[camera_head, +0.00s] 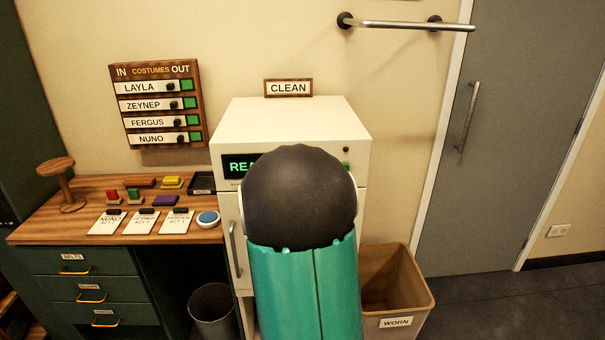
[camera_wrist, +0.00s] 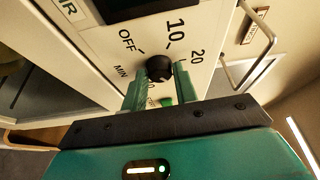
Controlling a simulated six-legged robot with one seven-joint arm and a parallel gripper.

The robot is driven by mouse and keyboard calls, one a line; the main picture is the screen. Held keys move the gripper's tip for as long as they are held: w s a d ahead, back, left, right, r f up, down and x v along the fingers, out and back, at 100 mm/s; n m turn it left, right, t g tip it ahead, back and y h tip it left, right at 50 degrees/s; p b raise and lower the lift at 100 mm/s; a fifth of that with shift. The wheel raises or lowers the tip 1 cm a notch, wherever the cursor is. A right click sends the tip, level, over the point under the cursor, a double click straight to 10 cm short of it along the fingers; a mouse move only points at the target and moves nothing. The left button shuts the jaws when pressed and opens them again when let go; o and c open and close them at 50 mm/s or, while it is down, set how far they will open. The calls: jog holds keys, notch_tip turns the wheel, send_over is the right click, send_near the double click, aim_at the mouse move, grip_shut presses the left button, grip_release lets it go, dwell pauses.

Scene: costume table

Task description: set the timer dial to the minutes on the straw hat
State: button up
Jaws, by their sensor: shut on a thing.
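The timer dial (camera_wrist: 159,68) is a round black knob on the white machine's front, seen in the wrist view. Around it are the marks OFF, 10, 20 and MIN; lower marks are partly hidden by my fingers. I cannot tell which mark the knob points to. My gripper (camera_wrist: 160,82) has its green fingers on either side of the knob and is shut on it. In the head view my arm covers the dial. The white machine (camera_head: 290,120) has a lit display (camera_head: 236,166) whose visible letters read "REA". I see no straw hat in either view.
A wooden desk (camera_head: 30,232) at left holds cards, small coloured pieces and an empty wooden stand (camera_head: 62,185). A board of names (camera_head: 160,102) hangs above. A bin (camera_head: 212,308) and a WORN box (camera_head: 410,296) flank the machine. A grey door (camera_head: 505,130) stands right.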

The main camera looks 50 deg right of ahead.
dwell(0.3)
jog(key=o, duration=1)
jog(key=shift+c, duration=0.2)
jog(key=shift+a, duration=0.1)
jog(key=v, duration=1.3)
jog(key=shift+a, duration=0.3)
jog(key=shift+r, duration=0.1)
